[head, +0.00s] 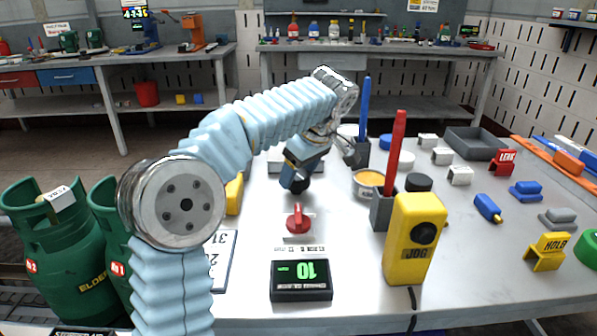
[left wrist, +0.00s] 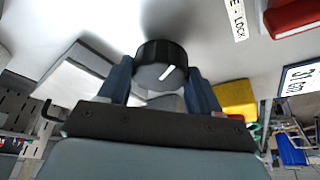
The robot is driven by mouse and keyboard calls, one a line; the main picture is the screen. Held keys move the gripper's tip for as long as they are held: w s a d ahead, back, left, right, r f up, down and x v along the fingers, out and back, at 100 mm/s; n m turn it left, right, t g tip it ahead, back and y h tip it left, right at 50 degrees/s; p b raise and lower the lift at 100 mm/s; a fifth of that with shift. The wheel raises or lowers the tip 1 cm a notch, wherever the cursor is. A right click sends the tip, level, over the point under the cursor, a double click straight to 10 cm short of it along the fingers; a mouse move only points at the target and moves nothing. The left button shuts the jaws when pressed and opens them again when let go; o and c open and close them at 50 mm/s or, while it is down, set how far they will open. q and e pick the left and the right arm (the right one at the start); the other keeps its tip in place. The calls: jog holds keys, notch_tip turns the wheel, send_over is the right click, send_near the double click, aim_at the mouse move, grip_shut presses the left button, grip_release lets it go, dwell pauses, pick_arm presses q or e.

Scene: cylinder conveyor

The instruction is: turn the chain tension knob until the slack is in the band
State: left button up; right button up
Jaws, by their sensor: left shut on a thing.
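The black tension knob (left wrist: 160,68) with a white pointer line sits between the two blue fingers of my left gripper (left wrist: 160,85) in the left wrist view. In the head view my left gripper (head: 302,172) reaches down onto the knob (head: 297,184), which is mostly hidden by the fingers. The gripper is shut on the knob. A black display (head: 301,281) with green digits stands at the table's front; the digits appear upside down and look like 10. I cannot make out a chain or a band. My right gripper is not in view.
A red lever (head: 298,220) stands between knob and display. A yellow JOG box (head: 413,238) and a grey holder (head: 382,209) with a red stick are to the right. A tin (head: 368,184) is close beside the gripper. Green cylinders (head: 60,245) stand at left.

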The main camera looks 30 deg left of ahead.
pick_arm(q)
jog(key=o, duration=1.1)
jog(key=shift+c, duration=0.2)
jog(key=v, duration=1.3)
jog(key=shift+r, duration=0.4)
jog(key=shift+d, duration=0.1)
